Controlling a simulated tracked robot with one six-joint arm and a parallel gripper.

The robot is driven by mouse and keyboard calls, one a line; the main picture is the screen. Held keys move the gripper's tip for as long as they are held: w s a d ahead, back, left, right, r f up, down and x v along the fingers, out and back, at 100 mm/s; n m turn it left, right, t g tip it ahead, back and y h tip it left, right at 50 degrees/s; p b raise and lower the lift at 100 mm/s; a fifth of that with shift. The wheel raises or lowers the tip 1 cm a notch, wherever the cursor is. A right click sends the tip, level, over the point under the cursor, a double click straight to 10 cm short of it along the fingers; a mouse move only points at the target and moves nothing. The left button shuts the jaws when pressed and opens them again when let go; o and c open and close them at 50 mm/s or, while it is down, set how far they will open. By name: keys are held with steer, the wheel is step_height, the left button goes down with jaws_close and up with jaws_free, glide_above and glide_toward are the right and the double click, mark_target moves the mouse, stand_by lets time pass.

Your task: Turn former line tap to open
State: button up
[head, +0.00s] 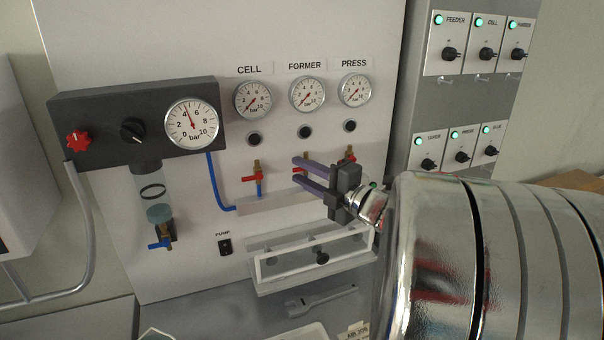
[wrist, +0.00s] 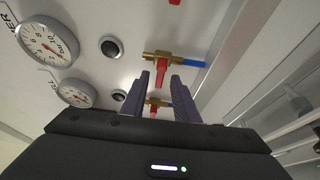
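The former line tap is a brass valve with a red lever. In the wrist view the tap (wrist: 162,70) sits just beyond and between my fingertips, its lever crosswise to the pipe and blue hose. My gripper (head: 298,168) is open, with two purple fingers pointing left in the head view. In the wrist view the gripper (wrist: 160,82) has the lever showing in the gap between its fingers. I cannot tell whether they touch it. In the head view the fingers hide most of this tap. The FORMER gauge (head: 307,94) has its needle near the low end.
The cell tap (head: 257,178), with a red crosswise lever, is left of my gripper. The press tap (head: 348,157) is behind my gripper on the right. A regulator block (head: 80,115) with a gauge near 5 is at left. A clear-fronted tray (head: 290,262) juts out below.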

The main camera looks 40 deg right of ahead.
jaws_close()
steer(key=shift+f+n, duration=0.15)
steer(key=shift+n, duration=0.15)
steer(key=n, duration=0.1)
steer(key=n+g, duration=0.1)
steer(key=shift+f+n+g+h, duration=0.3)
steer(key=shift+n, duration=0.1)
steer(key=n+g+h, duration=0.1)
steer(key=n, duration=0.2)
steer(key=d+f+n+g+h, duration=0.1)
steer(key=n+h, duration=0.1)
steer(key=n, duration=0.1)
steer(key=d+n+g+h, duration=0.1)
steer(key=n+h, duration=0.1)
steer(key=n, duration=0.2)
steer(key=shift+s+f, duration=0.3)
stand_by(0.3)
stand_by(0.5)
jaws_free()
steer(key=shift+r, duration=0.15)
